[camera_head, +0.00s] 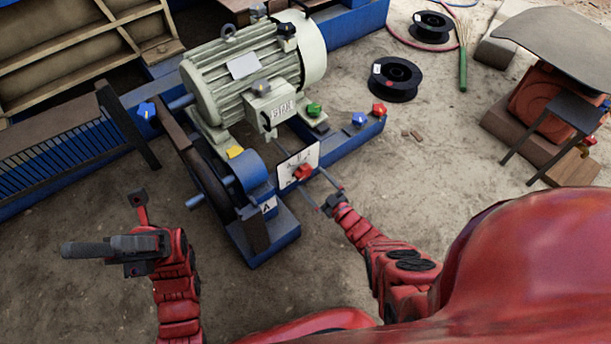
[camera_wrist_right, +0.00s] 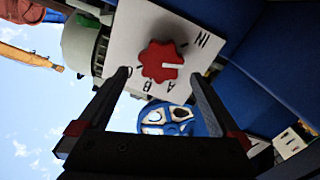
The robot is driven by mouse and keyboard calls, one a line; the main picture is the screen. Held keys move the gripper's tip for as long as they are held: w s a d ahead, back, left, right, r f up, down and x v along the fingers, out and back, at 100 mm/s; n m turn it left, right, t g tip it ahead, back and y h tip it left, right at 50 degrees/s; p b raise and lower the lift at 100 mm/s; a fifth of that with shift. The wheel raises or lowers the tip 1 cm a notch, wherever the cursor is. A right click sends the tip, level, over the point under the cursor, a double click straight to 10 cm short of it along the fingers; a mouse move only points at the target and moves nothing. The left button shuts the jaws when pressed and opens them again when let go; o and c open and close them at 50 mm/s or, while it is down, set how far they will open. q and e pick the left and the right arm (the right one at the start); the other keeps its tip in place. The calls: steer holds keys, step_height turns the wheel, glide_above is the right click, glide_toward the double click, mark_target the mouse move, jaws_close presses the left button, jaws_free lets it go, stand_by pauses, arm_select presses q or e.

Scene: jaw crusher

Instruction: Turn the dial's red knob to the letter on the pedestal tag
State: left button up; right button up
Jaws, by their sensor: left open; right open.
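The dial is a white plate (camera_head: 284,162) on the blue frame, with a red lobed knob (camera_head: 303,172). In the right wrist view, the knob (camera_wrist_right: 160,62) has a white pointer mark facing right. My right gripper (camera_head: 310,179) is open in front of the dial. Its fingertips (camera_wrist_right: 160,77) are spread either side of the knob, apart from it. My left gripper (camera_head: 88,248) is open and empty over the ground.
A grey-green motor (camera_head: 250,70) stands behind the dial. Black reels (camera_head: 395,78) lie on the dirt. The ground right of the dial is mostly clear.

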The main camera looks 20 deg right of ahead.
mark_target(305, 174)
arm_select(q)
steer(key=s+a+r+m+t+y+b, duration=0.1)
steer(key=s+a+r+m+t+y, duration=0.2)
steer(key=y, duration=0.9)
steer(key=s+a+m+t, duration=0.2)
steer(key=s+m+t, duration=0.2)
steer(key=m, duration=0.2)
steer(key=shift+s+r+b, duration=0.4)
arm_select(e)
steer(key=x, duration=0.4)
steer(key=shift+w+a, duration=0.15)
steer(key=shift+w, duration=0.15)
steer(key=c, duration=1.3)
